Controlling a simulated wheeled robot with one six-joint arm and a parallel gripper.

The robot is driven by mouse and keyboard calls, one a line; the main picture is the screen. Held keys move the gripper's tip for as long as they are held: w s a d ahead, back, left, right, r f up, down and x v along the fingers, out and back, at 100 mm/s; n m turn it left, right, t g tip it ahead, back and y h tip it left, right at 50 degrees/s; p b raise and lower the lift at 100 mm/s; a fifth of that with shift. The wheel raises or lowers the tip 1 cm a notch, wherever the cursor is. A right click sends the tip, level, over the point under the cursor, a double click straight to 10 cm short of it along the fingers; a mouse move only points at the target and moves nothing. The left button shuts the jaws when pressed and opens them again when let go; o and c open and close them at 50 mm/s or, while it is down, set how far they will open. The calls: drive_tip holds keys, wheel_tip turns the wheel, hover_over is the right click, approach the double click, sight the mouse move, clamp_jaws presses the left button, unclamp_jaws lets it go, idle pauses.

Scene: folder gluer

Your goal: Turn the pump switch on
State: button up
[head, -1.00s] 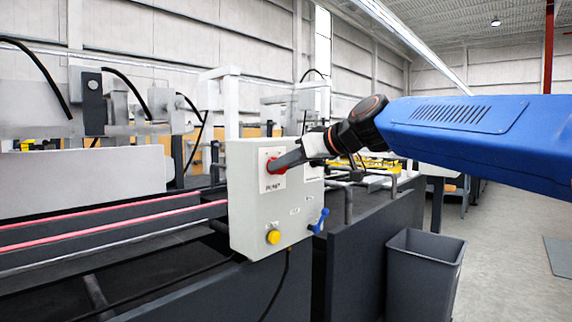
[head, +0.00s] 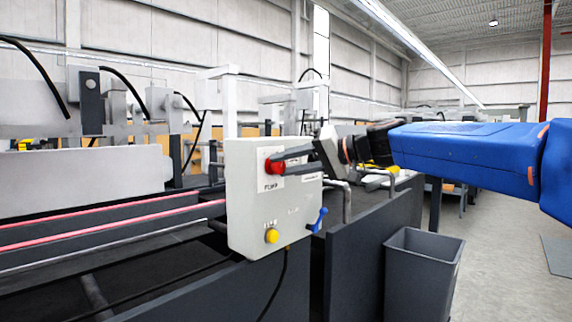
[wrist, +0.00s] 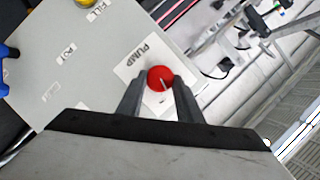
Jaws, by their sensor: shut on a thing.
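The pump switch (head: 275,167) is a red knob on a white label plate marked PUMP, at the top of the front of a pale grey control box (head: 262,205). My gripper (head: 284,160) reaches it from the right. In the wrist view the red pump switch (wrist: 160,77) sits between the two fingertips of my gripper (wrist: 158,84), which are shut on its sides. A pale pointer line on the knob runs at a slant to the PUMP lettering.
A yellow button (head: 272,236) and a blue lever (head: 320,220) are lower on the box. Red-edged belts (head: 110,222) run to its left. A grey bin (head: 424,278) stands at the lower right, with open floor beyond.

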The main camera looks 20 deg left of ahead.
drive_tip(key=shift+w+f+m+g+y, duration=0.15)
drive_tip(key=shift+m+g+y, duration=0.45)
drive_tip(key=shift+m, duration=0.8)
drive_tip(key=o, duration=1)
drive_tip(key=shift+d, duration=0.1)
drive_tip(key=d, duration=0.5)
drive_tip(key=d+r, duration=0.1)
drive_tip(key=d, duration=0.5)
drive_tip(key=d+r, duration=0.1)
drive_tip(key=d, duration=0.5)
drive_tip(key=shift+s+d, duration=0.1)
drive_tip(key=shift+s, duration=0.1)
